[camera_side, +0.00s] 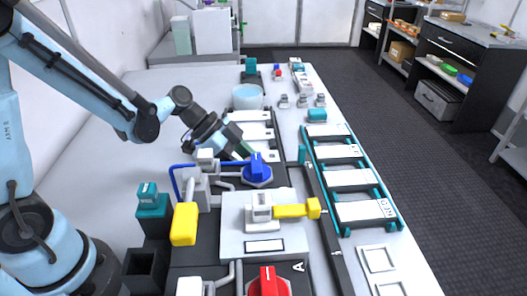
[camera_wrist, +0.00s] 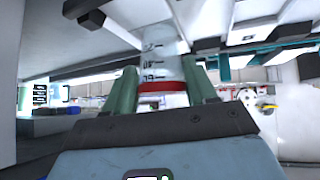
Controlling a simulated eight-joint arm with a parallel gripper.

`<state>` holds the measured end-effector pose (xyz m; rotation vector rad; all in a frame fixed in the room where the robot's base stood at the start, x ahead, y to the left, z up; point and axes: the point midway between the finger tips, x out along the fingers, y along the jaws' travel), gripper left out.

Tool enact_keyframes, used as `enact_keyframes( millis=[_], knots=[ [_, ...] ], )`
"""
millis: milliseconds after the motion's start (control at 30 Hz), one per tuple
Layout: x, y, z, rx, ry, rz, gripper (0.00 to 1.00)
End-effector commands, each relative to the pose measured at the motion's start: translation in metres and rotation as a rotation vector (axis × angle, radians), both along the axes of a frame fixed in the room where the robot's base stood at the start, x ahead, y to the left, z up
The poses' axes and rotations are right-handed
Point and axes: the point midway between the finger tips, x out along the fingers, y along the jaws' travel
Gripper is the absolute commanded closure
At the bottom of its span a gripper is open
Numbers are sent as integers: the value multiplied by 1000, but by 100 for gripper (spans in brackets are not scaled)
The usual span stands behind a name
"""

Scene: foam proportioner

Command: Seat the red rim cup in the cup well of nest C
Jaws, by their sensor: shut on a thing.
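My gripper (camera_wrist: 163,88) is shut on the red rim cup (camera_wrist: 160,62), a clear cup with dark graduation marks and a red band (camera_wrist: 163,86). The green fingers press on its two sides. In the wrist view the red band lies toward the gripper and the marked body extends away from it. In the side view my gripper (camera_side: 238,143) is low, pointing down and right, behind the blue valve handle (camera_side: 257,163). The cup cannot be made out there. No label for nest C is readable, and I cannot tell which well is its cup well.
White plates (camera_side: 258,130) lie just right of my gripper. A pale blue round tub (camera_side: 248,96) stands behind it. Yellow handles (camera_side: 184,224) and a red valve handle (camera_side: 267,282) stand nearer the camera. A teal rack (camera_side: 352,181) lies at right. The bench at left is clear.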

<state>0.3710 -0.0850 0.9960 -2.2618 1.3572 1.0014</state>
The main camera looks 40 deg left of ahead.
Motion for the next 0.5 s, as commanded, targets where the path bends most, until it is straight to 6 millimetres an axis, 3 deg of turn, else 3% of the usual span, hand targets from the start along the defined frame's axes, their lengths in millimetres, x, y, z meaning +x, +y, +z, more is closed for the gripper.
enact_keyframes(
  millis=[267,300,500],
  knots=[
    [0,0,0,0,0,0,77],
    [0,0,0,0,0,0,42],
    [0,0,0,0,0,0,14]
  ],
)
